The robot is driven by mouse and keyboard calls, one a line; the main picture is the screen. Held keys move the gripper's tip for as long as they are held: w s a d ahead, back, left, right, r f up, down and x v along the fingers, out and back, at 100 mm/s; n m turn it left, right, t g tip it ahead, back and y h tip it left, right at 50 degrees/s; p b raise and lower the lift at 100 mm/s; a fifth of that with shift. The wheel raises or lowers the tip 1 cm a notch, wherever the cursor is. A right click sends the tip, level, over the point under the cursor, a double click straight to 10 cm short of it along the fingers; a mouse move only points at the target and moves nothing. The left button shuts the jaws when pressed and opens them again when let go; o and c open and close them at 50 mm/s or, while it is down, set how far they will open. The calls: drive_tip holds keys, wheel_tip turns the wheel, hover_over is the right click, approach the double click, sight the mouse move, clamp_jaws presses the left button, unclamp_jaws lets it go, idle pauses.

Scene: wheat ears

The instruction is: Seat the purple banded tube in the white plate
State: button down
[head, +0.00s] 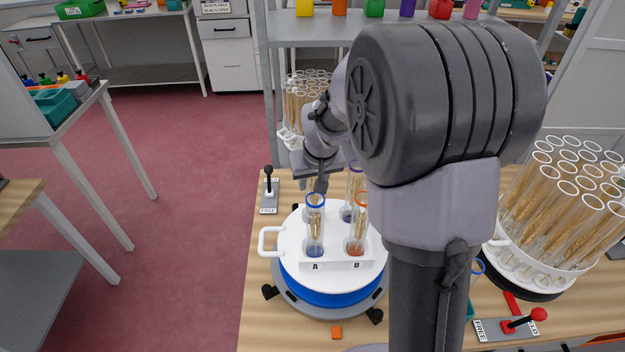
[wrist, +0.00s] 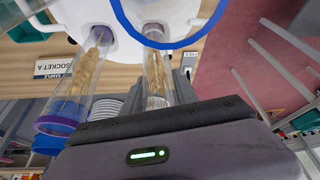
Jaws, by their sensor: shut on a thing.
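The white plate (head: 290,262) lies on a blue turntable. A blue banded tube (head: 315,225) stands at A and an orange banded tube (head: 357,230) at B. A purple banded tube (head: 350,195) stands upright behind B; the wrist view shows a purple-rimmed tube (wrist: 62,122) left of my jaws. My gripper (head: 321,184) is behind the blue banded tube. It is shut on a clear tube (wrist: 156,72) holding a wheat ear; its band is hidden. This tube's lower end is at the white surface, but I cannot tell whether it is seated.
A rack of white-rimmed tubes (head: 565,190) stands at the right, and another (head: 303,90) behind my arm. A black-knobbed lever (head: 268,185) is left of the plate; a red-knobbed lever (head: 520,322) is front right. A blue ring (wrist: 170,43) is close to the wrist camera.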

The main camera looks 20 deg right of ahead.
drive_tip(key=shift+f+b, duration=0.3)
drive_tip(key=shift+f, duration=0.15)
drive_tip(key=c, duration=0.9)
unclamp_jaws()
drive_tip(key=p+v, duration=0.5)
drive_tip(key=v, duration=1.2)
drive_tip(key=s+a+f+y+b, duration=0.1)
drive_tip(key=s+a+f+b, duration=0.1)
drive_tip(key=s, duration=0.4)
drive_tip(key=s+a+f+m+y+b, duration=0.1)
drive_tip(key=s+a+f+b, duration=0.1)
drive_tip(key=s+a+b, duration=0.2)
drive_tip(key=s+a+f+m+t+b, duration=0.1)
drive_tip(key=s+a+f+b, duration=0.1)
drive_tip(key=s+a, duration=0.5)
drive_tip(key=shift+s+a+f+y+b, duration=0.1)
drive_tip(key=shift+s+f+y+b, duration=0.15)
drive_tip(key=shift+s, duration=0.45)
drive_tip(key=shift+s+a+f+y+b, duration=0.15)
drive_tip(key=shift+s+b, duration=0.1)
drive_tip(key=shift+s, duration=0.45)
